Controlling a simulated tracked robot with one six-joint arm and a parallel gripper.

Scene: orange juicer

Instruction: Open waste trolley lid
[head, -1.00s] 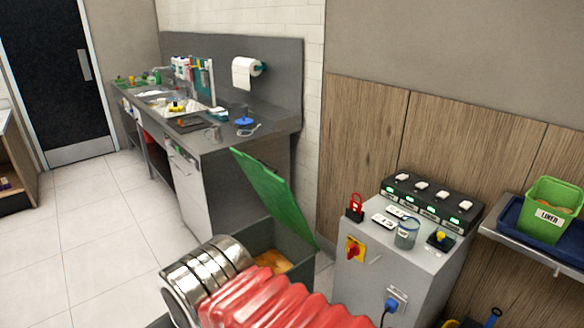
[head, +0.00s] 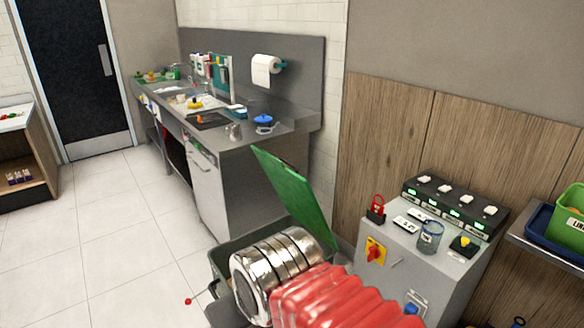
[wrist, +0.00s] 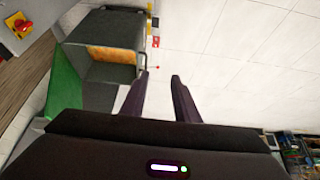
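The waste trolley is a grey bin (head: 222,262) with a green lid (head: 292,192). The lid stands raised, tilted up and open at the back. My metal wrist and red sleeve cover much of the bin in the head view. In the wrist view the bin (wrist: 112,75) shows its open top with orange matter (wrist: 112,54) inside, and the green lid (wrist: 66,85) is at the left. My gripper (wrist: 160,75) has its two dark fingers apart with nothing between them. It is beside the bin and apart from the lid. The head view hides the fingers.
A grey control cabinet (head: 400,262) with a red switch stands right of the trolley. A shelf with a green tub (head: 568,218) is at far right. A steel sink counter (head: 240,148) stands behind. The tiled floor (head: 120,225) at left is clear.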

